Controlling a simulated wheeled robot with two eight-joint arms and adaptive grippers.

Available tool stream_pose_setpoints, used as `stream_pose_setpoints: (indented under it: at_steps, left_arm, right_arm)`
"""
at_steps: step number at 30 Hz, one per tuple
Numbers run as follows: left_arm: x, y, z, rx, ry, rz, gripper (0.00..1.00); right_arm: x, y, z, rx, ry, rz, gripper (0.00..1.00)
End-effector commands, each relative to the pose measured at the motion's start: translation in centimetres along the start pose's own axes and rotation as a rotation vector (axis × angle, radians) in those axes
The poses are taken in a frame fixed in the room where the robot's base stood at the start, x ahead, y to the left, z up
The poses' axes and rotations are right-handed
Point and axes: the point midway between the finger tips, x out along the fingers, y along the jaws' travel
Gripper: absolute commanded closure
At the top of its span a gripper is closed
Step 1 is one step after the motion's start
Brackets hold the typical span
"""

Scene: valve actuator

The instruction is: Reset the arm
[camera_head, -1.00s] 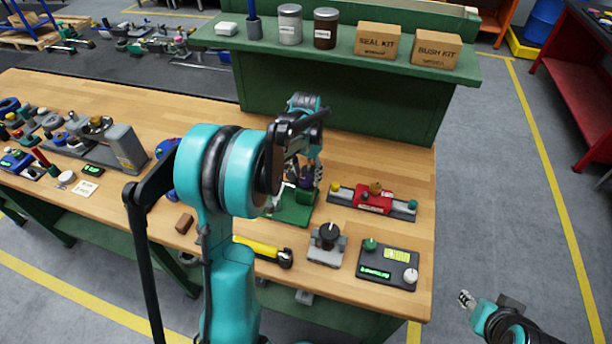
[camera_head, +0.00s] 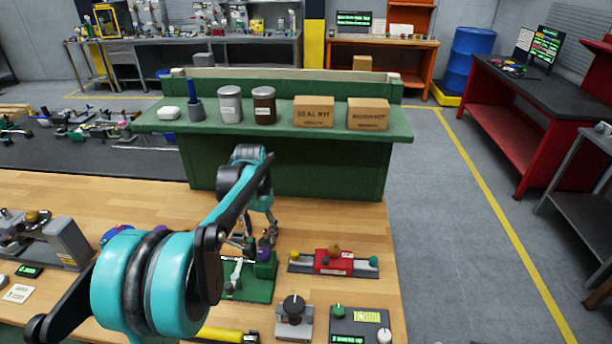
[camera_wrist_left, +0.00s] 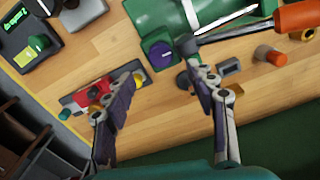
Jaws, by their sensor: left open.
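My left gripper (camera_head: 262,228) is open above the wooden bench, close behind and above a green valve unit (camera_head: 245,288) with a purple knob (camera_head: 263,246). In the left wrist view, the spread fingers of the left gripper (camera_wrist_left: 163,66) frame the purple knob (camera_wrist_left: 160,54), with nothing seen held between them. The green body (camera_wrist_left: 152,14) shows beyond them, beside a pale metal lever. My left forearm covers part of the bench in the head view. My right gripper is out of view.
A red fixture (camera_head: 333,262) on a grey rail stands to the right. A black knob on a grey block (camera_head: 294,316) and a dark control panel (camera_head: 360,324) are nearer. A yellow-handled tool (camera_head: 222,335) lies at the front. A green shelf (camera_head: 290,135) rises behind.

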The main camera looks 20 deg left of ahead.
Motion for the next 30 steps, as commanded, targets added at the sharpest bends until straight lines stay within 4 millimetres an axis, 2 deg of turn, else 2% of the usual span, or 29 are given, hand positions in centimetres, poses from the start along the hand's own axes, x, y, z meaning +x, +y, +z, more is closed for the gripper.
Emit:
stream_pose_setpoints:
  at_steps: [5, 8, 12, 16, 20, 24, 30]
  left_arm:
    - [-0.3, 0.6, 0.5, 0.001, 0.013, -0.004, 0.44]
    - [-0.9, 2.2, 1.7, 0.004, 0.053, -0.015, 0.44]
    - [-1.8, 5.5, 4.7, 0.004, 0.154, -0.035, 0.44]
    - [-1.8, 8.6, 8.1, 0.003, 0.263, -0.046, 0.44]
    - [-0.9, 11.3, 11.6, 0.003, 0.37, -0.045, 0.44]
    - [1.0, 13.6, 15.1, 0.001, 0.482, -0.033, 0.44]
    - [3.4, 15.4, 18.0, -0.002, 0.589, -0.01, 0.44]
  right_arm:
    - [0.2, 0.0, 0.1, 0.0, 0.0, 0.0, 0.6]
    - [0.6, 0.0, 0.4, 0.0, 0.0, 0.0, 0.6]
    - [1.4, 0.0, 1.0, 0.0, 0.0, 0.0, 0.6]
    - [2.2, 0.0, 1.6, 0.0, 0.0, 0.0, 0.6]
    - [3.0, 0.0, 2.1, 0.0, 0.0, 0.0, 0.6]
    - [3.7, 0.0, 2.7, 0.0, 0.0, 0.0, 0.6]
    - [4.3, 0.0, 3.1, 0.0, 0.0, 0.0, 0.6]
